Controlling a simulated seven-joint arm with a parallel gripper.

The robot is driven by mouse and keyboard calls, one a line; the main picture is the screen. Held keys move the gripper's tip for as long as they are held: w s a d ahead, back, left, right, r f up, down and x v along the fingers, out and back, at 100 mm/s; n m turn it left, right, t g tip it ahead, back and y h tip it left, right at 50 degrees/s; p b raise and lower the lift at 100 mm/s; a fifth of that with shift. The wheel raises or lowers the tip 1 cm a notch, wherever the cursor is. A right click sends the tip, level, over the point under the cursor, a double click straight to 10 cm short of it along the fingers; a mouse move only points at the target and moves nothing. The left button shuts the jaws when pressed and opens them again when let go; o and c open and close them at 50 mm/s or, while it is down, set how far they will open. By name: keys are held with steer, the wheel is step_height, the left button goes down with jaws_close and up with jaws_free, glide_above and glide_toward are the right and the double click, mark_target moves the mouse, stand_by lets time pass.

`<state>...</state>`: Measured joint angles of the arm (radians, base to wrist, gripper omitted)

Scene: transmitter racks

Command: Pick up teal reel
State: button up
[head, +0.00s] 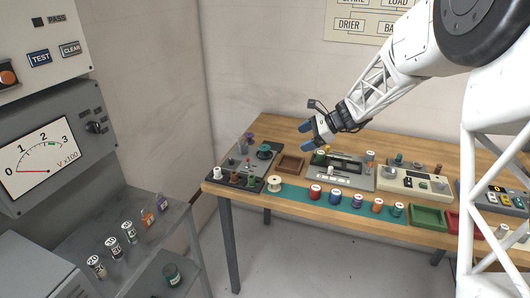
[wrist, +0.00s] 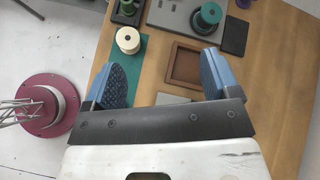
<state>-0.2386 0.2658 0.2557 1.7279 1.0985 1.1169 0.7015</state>
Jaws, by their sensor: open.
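A teal reel (head: 264,149) stands on the dark-edged grey panel at the left end of the wooden bench. In the wrist view a teal-green reel (wrist: 208,14) stands on the same panel, near the top edge and ahead of the right finger. My gripper (head: 306,137) is open and empty, held above the bench to the right of the reel. In the wrist view its two blue fingers (wrist: 162,64) are wide apart, with bare bench and part of a brown tray between and beyond them. The fingers are apart from the reel.
A purple reel (head: 249,137) stands behind the teal one. A cream reel (head: 274,184) and several coloured reels line the teal mat (head: 294,193). A brown tray (head: 290,166) lies right of the panel. A grey device (head: 340,174) and green tray (head: 430,217) stand farther right.

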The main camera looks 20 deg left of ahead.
mark_target(265, 147)
steer(key=w+a+f+m+y, duration=0.1)
steer(key=w+a+f, duration=0.2)
steer(key=w+a+f+m+y, duration=0.1)
steer(key=w+a+f, duration=0.2)
steer(key=a+f, duration=0.1)
steer(key=w+a+f+m+y, duration=0.1)
steer(key=w+a+f+m, duration=0.1)
steer(key=w+a+f, duration=0.1)
steer(key=shift+w+a+f, duration=0.4)
steer(key=shift+w+a, duration=0.05)
steer(key=shift+a, duration=0.05)
steer(key=shift+x, duration=1.3)
steer(key=shift+x, duration=2.6)
steer(key=c, duration=1.1)
